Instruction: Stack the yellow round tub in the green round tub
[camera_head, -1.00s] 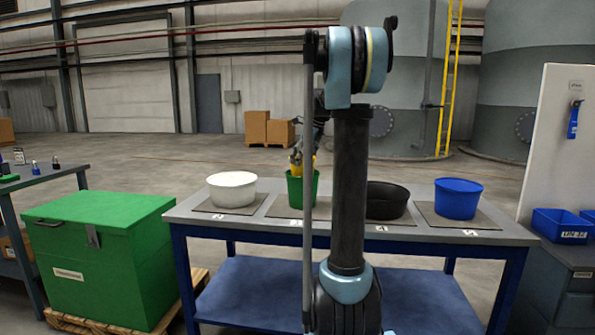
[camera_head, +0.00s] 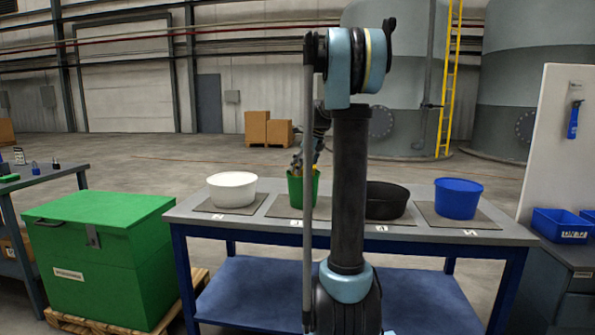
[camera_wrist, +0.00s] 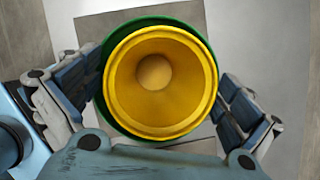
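The green round tub (camera_head: 297,190) stands on a grey mat on the table, partly hidden by my arm in the head view. The yellow round tub (camera_wrist: 125,88) sits inside the green tub in the wrist view. Its rim is surrounded by the green rim (camera_wrist: 150,21), set slightly low in the picture. My gripper (camera_wrist: 162,90) is open above the tubs. Its fingers are spread to the left and right, outside the yellow rim and close to the green rim. How deep the yellow tub sits cannot be told exactly.
On the table (camera_head: 360,230), a white tub (camera_head: 232,190) stands left, a black tub (camera_head: 388,201) right of my arm and a blue tub (camera_head: 458,199) at far right. A green chest (camera_head: 110,260) stands left of the table.

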